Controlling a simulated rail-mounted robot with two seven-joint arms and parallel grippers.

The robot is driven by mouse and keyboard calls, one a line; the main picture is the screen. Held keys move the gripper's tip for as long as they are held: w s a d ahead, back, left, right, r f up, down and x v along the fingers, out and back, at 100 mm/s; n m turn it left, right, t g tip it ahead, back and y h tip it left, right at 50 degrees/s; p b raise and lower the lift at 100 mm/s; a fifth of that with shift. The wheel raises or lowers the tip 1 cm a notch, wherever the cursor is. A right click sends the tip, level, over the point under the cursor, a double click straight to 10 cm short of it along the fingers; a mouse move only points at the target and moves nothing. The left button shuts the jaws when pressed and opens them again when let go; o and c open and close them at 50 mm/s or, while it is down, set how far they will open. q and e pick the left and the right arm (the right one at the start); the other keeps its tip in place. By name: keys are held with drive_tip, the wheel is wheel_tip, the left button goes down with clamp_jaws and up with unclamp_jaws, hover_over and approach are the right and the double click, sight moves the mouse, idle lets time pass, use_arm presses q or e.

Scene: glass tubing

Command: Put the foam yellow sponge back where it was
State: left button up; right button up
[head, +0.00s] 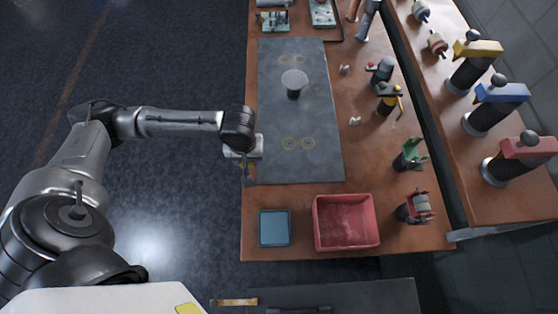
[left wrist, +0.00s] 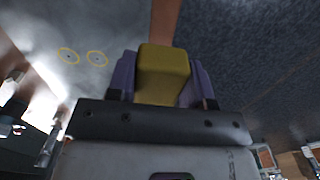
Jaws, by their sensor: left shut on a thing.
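My left gripper (head: 249,174) hangs at the left edge of the brown workbench, near the front left corner of the grey mat. In the left wrist view the gripper (left wrist: 162,78) is shut on the yellow sponge (left wrist: 163,72), with a purple-grey finger on each side of it. In the head view the sponge is small and mostly hidden by the gripper, so its lower end is hard to make out. My right gripper is in neither view.
The grey mat (head: 315,165) with yellow ring marks holds a round-topped stand (head: 294,80). A blue square tray (head: 275,228) and a red bin (head: 346,222) are at the bench's front. Several tools line the right side. A dark surface (head: 385,296) with a yellowish bar (head: 234,302) lies below.

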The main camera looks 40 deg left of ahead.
use_arm(q)
drive_tip(key=shift+s+a+f, duration=0.1)
drive_tip(key=shift+a+f, duration=0.05)
drive_tip(key=shift+f, duration=0.3)
drive_tip(key=shift+s+a+f, duration=0.1)
drive_tip(key=shift+a+f, duration=0.05)
drive_tip(key=shift+f, duration=0.25)
drive_tip(key=shift+w+a+f+n+b, duration=0.1)
drive_tip(key=shift+f+n+b, duration=0.2)
drive_tip(key=shift+b, duration=0.1)
drive_tip(key=b, duration=0.2)
hover_over(279, 162)
wheel_tip(279, 162, down, 7)
drive_tip(key=shift+w+r, duration=0.1)
drive_tip(key=shift+f, duration=2.05)
drive_tip(key=o, duration=0.4)
drive_tip(key=shift+f, duration=0.1)
drive_tip(key=o, duration=0.5)
